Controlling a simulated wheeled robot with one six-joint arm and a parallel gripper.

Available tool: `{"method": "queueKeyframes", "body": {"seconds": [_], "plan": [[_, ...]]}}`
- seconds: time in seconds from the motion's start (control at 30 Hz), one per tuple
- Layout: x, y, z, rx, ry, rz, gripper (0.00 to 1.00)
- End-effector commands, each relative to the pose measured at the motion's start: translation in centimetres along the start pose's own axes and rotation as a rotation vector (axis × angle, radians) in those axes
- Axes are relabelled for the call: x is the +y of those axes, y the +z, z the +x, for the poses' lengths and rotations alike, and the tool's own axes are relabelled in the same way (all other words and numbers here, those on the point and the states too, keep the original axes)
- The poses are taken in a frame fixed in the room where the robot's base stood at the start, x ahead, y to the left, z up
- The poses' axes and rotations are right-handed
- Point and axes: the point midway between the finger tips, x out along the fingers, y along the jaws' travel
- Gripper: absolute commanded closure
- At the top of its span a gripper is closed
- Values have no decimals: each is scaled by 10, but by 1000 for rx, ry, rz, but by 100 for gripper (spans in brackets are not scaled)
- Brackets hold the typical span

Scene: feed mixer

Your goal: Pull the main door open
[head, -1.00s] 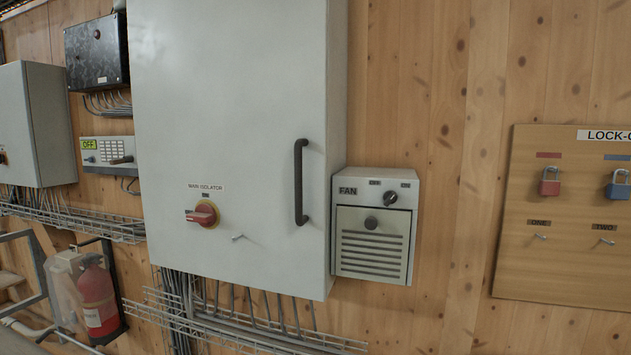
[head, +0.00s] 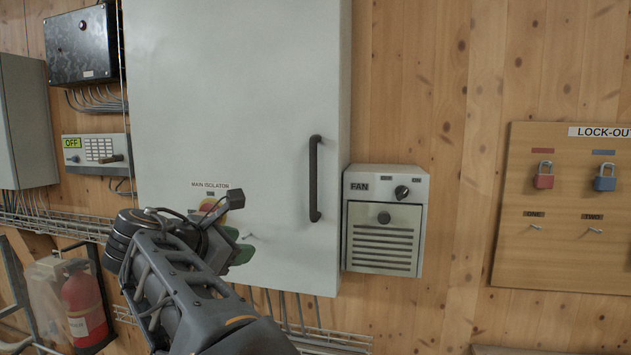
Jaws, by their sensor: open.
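The main door (head: 235,90) is the large pale grey front of the wall cabinet, and it looks shut. Its dark vertical bar handle (head: 315,180) is near the door's right edge. My gripper (head: 238,228) is in front of the door's lower part, left of the handle and apart from it in the picture. It looks open, with nothing between its fingers. It covers most of the red and yellow main isolator switch (head: 208,205), whose label still shows above.
A fan box (head: 384,220) with a knob sits just right of the cabinet. A lock-out board (head: 560,255) with red and blue padlocks hangs further right. A keypad box (head: 97,148), a fire extinguisher (head: 84,300) and wire trays are at left. Bare wood wall lies between fan box and board.

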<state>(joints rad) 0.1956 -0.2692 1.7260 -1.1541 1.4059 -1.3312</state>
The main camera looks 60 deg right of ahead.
Motion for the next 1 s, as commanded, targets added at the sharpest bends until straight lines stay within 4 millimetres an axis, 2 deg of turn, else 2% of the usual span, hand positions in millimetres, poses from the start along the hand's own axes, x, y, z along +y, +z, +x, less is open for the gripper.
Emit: {"method": "queueKeyframes", "body": {"seconds": [0.03, 0.1, 0.2, 0.3, 0.47, 1.0], "plan": [[8, 25, 2, -98, -26, -77, 56], [14, 56, 1, -218, -72, -175, 56], [19, 88, -3, -338, -141, -276, 56], [21, 108, -6, -407, -193, -333, 56], [20, 127, 4, -447, -230, -368, 56], [7, 171, 88, -445, -227, -369, 56]]}}
